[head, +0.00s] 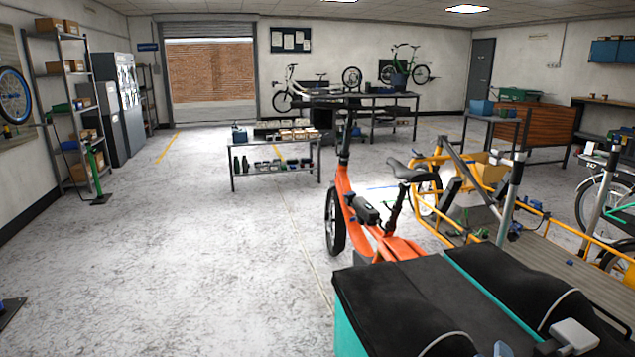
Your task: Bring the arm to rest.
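Neither of my grippers and no arm of mine that I can make out shows in the head view. An orange cargo bike (372,225) stands just ahead, right of the middle, with a black saddle. A teal and black cargo box (420,300) fills the lower right in front of it. A small light grey block (573,336) shows at the bottom right edge; I cannot tell what it belongs to.
A yellow-orange cargo bike frame (540,232) stands to the right. A low table (275,150) with small parts is in the middle distance. A shelf rack (75,110) and a green stand (97,180) are on the left.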

